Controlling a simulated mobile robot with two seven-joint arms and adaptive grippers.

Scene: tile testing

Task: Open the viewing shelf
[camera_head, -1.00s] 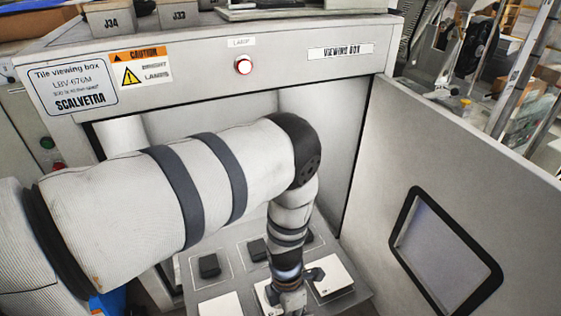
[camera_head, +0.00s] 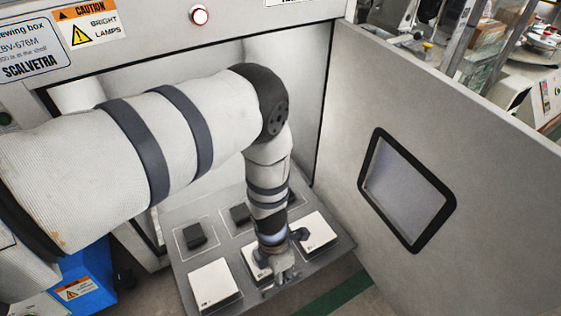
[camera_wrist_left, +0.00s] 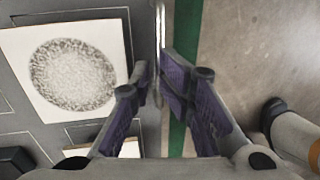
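The viewing shelf (camera_head: 330,247) is a grey tray of tiles and dark blocks, standing out from the front of the viewing box (camera_head: 130,55). Its thin metal handle (camera_wrist_left: 158,25) runs along the shelf's outer edge in the left wrist view. My left gripper (camera_head: 283,280) is at that edge. In the wrist view its purple fingers (camera_wrist_left: 154,80) are close together, one on each side of the handle, closed around it with a small visible gap. My forearm hides part of the shelf. My right gripper is out of view.
The box's door (camera_head: 480,170), with a dark-framed window (camera_head: 405,190), stands open at the right, close to the shelf. A blue thing (camera_head: 85,280) is at the lower left. Bare floor with a green stripe (camera_head: 335,293) lies in front of the shelf.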

